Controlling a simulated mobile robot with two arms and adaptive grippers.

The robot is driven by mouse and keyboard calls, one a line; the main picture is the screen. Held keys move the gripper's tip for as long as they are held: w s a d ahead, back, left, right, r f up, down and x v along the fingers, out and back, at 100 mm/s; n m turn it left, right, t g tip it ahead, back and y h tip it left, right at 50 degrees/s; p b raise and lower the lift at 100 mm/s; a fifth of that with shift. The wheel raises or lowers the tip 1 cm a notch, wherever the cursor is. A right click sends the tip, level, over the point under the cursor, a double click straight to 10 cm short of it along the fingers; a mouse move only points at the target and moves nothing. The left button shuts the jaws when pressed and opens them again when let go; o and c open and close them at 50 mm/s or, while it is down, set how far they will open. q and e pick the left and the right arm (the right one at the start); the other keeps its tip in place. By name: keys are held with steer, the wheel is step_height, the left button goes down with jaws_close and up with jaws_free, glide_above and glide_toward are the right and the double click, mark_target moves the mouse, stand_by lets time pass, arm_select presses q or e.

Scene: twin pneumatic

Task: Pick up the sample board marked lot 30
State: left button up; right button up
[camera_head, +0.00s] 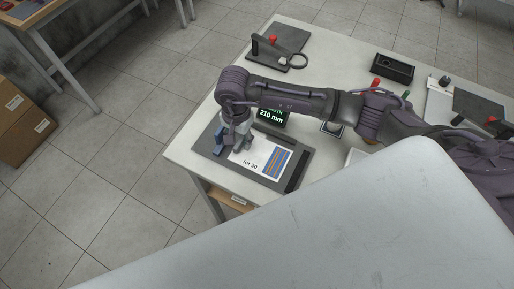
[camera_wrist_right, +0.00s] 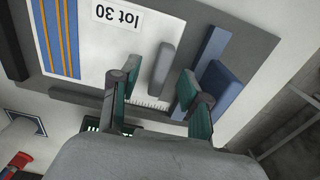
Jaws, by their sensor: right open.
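The sample board (camera_head: 262,150) is a white panel printed "lot 30", with blue and orange stripes at one end. It lies on a dark grey plate (camera_head: 213,129) near the table's front left. It also shows in the right wrist view (camera_wrist_right: 105,55), with the label upside down. My right gripper (camera_head: 236,143) is over the left part of the board, pointing down. In the right wrist view its two fingers (camera_wrist_right: 156,82) are apart, with a raised grey bar (camera_wrist_right: 163,68) showing between and beyond them. I cannot tell whether they touch it. My left gripper is not in view.
Blue blocks (camera_wrist_right: 218,90) stand on the plate close beside the right gripper. A dark display reading "210 mm" (camera_head: 271,116) is behind the board. A grey fixture with a red knob (camera_head: 275,46) and a black box (camera_head: 391,68) stand farther back on the white table (camera_head: 325,55).

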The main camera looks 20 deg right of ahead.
steer(key=shift+f, duration=0.35)
jaws_close()
steer(key=shift+r, duration=0.15)
